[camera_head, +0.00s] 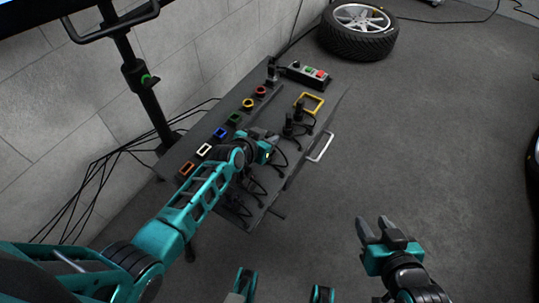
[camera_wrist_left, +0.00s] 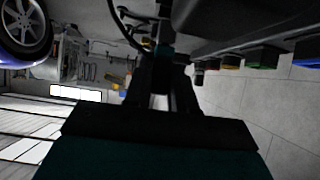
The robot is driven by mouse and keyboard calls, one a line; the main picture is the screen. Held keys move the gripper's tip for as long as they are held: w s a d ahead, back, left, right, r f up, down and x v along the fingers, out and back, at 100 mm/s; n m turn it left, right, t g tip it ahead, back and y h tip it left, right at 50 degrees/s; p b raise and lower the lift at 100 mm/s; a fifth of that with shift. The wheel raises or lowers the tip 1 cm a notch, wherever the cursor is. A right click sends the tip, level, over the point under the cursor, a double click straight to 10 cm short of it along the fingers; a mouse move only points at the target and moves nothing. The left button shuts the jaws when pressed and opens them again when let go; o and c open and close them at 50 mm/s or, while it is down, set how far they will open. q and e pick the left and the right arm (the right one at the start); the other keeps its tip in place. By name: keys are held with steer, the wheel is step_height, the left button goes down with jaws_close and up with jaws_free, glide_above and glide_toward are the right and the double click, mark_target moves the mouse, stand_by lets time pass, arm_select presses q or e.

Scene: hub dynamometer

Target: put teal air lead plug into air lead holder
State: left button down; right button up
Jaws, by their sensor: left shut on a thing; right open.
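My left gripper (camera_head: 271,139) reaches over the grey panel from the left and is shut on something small. In the left wrist view its fingers (camera_wrist_left: 163,85) point up, with a small teal piece (camera_wrist_left: 165,49) at their tips, which looks like the teal air lead plug. A dark lead (camera_wrist_left: 128,32) loops beside it. The plug is hidden in the head view. I cannot tell which fitting is the air lead holder. My right gripper (camera_head: 375,225) is open and empty over the floor, right of the panel.
The grey panel (camera_head: 222,115) carries a row of coloured sockets, including a blue one (camera_head: 220,133) and a green one (camera_head: 234,118). Black plugs with hanging leads (camera_head: 293,122) stand along its right side, near a yellow frame (camera_head: 309,103). A button box (camera_head: 304,74) sits at the far end.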

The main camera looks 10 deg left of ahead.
arm_select(q)
steer(key=shift+f, duration=0.2)
arm_select(e)
steer(key=shift+f, duration=0.2)
arm_select(q)
steer(key=shift+f+b, duration=1.25)
steer(key=shift+f, duration=0.05)
steer(key=c, duration=0.8)
jaws_free()
steer(key=shift+c, duration=0.2)
arm_select(e)
step_height(320, 180, down, 2)
steer(key=shift+s+f, duration=0.15)
arm_select(q)
step_height(320, 180, up, 10)
steer(key=p, duration=0.5)
steer(key=shift+r, duration=0.25)
step_height(320, 180, up, 10)
steer(key=p, duration=0.2)
steer(key=shift+f+p, duration=0.2)
steer(key=shift+p, duration=0.2)
arm_select(e)
step_height(320, 180, up, 6)
steer(key=shift+s+d, duration=0.3)
steer(key=shift+d, duration=0.15)
